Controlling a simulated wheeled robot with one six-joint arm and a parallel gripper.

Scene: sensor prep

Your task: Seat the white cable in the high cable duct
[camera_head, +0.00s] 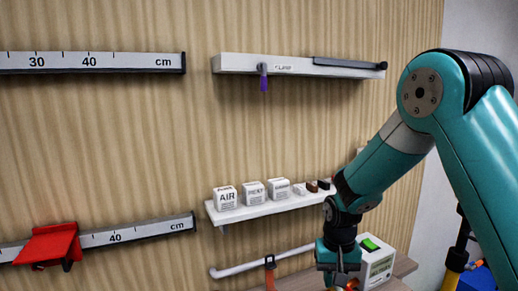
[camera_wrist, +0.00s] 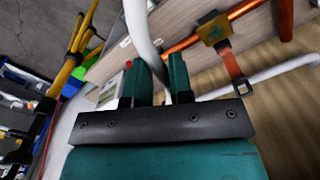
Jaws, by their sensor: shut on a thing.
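My gripper (camera_wrist: 160,82) is shut on a white cable (camera_wrist: 142,35), which rises from between its two teal fingers to the top of the wrist view. In the head view my gripper (camera_head: 340,283) is low at the right, its fingertips partly cut off by the bottom edge, and the held cable cannot be made out there. A white rail (camera_head: 232,63) with a dark bar and a purple-tipped hanging piece is high on the wall, well above my gripper. I cannot tell whether this rail is the high cable duct.
A white tube (camera_head: 238,269) with an orange strap (camera_head: 270,272) runs left of my gripper; the strap shows in the wrist view (camera_wrist: 230,62). A shelf (camera_head: 256,209) holds labelled boxes. A white device (camera_head: 377,266) with a green top stands right. Ruler rails are left.

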